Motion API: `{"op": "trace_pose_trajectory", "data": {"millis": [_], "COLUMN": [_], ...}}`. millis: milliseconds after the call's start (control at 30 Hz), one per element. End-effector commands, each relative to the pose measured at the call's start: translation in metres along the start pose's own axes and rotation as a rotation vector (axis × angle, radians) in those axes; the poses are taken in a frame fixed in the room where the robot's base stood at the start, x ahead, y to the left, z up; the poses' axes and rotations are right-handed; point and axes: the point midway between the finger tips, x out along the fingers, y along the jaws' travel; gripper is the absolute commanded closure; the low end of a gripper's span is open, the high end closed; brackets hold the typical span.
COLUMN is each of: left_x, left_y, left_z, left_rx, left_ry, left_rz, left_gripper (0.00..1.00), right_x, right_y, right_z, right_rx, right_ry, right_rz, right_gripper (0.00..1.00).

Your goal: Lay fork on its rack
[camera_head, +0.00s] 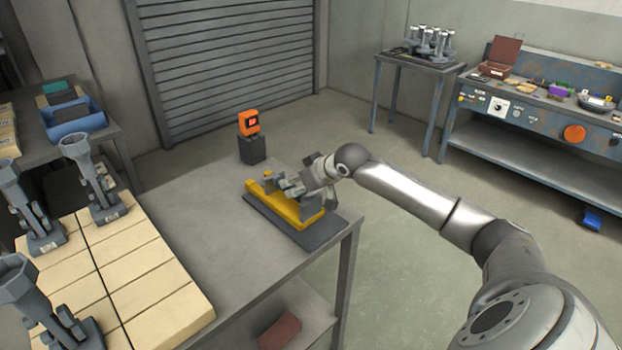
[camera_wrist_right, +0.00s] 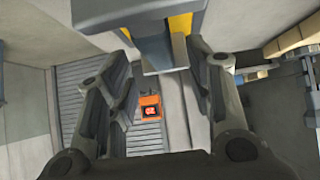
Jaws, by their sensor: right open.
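A long yellow piece with grey upright parts (camera_head: 298,211) lies along a dark grey base plate (camera_head: 325,235) at the right edge of the near table. I cannot tell for sure which parts are the fork and which are its rack. My right gripper (camera_head: 291,186) is open, at the grey uprights over the yellow piece, and hides part of them. In the right wrist view, a grey and yellow part (camera_wrist_right: 160,30) shows at the tips of the spread fingers, not clasped. My left gripper is not in view.
An orange device (camera_head: 249,122) stands on a dark block at the table's back. Cream blocks (camera_head: 150,275) with grey funnel-topped pieces (camera_head: 92,180) fill the table's left. The grey tabletop between is clear. A small table (camera_head: 390,62) and a blue workbench (camera_head: 540,125) stand farther right.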

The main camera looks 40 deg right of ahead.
Motion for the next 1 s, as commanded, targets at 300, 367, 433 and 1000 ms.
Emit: {"op": "trace_pose_trajectory", "data": {"millis": [300,367,433,1000], "left_x": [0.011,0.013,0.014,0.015], "left_y": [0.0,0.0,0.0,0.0], "left_z": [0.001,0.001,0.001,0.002], "left_rx": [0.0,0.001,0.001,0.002], "left_ry": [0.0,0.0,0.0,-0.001], "left_rz": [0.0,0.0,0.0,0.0], "left_gripper": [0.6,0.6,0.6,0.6], "right_x": [-0.055,-0.062,-0.068,-0.078], "right_y": [0.001,0.001,0.001,0.0], "right_z": [0.002,0.002,0.002,0.0], "right_rx": [-0.005,-0.002,-0.002,-0.001], "right_ry": [-0.002,-0.002,-0.001,-0.001], "right_rz": [0.004,0.003,0.003,0.0], "right_gripper": [0.52,0.52,0.52,0.52]}}
